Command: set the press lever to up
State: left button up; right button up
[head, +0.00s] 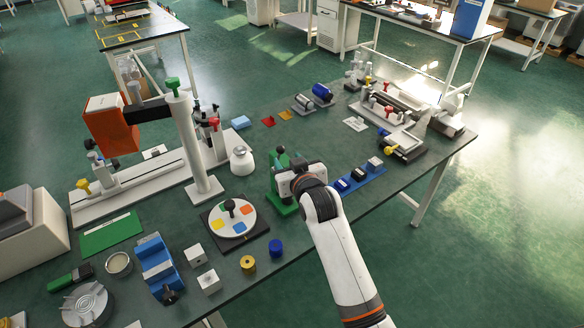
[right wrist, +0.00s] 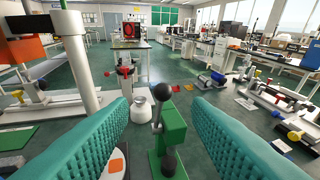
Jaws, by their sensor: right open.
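The green press (right wrist: 174,135) stands in the middle of the right wrist view. Its lever (right wrist: 157,115) is a thin metal rod with a black ball (right wrist: 162,92) on top, and it points mostly upward in this view. My right gripper (right wrist: 161,101) is open, with a teal padded finger on each side of the press and lever. Neither finger visibly touches them. In the head view the press (head: 281,207) stands near the table's middle, partly hidden behind my right gripper (head: 290,178). My left gripper is not in view.
A round dial with coloured patches (head: 232,217) lies left of the press. A white bottle (head: 242,160) stands behind it. A blue strip with blocks (head: 360,180) lies to the right. A tall grey column (head: 189,135) rises at the left. Yellow and blue cylinders stand in front.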

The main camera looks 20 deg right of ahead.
jog(key=shift+v, duration=1.05)
jog(key=s+d+f+g, duration=0.3)
jog(key=s+f+g, duration=0.2)
jog(key=s+f, duration=0.55)
jog(key=s+d+f+g, duration=0.1)
jog(key=s+f+g, duration=0.15)
jog(key=s, duration=0.95)
jog(key=s+d+f+g, duration=0.1)
jog(key=s+g, duration=0.3)
jog(key=s, duration=0.9)
notch_tip(320, 180, down, 29)
jog(key=s+n+g+b, duration=0.1)
jog(key=b, duration=0.1)
jog(key=s+d+f+g+h+b, duration=0.1)
jog(key=s+d+f, duration=0.2)
jog(key=s+f, duration=1.2)
jog(key=shift+s+f, duration=0.35)
jog(key=shift+s, duration=0.3)
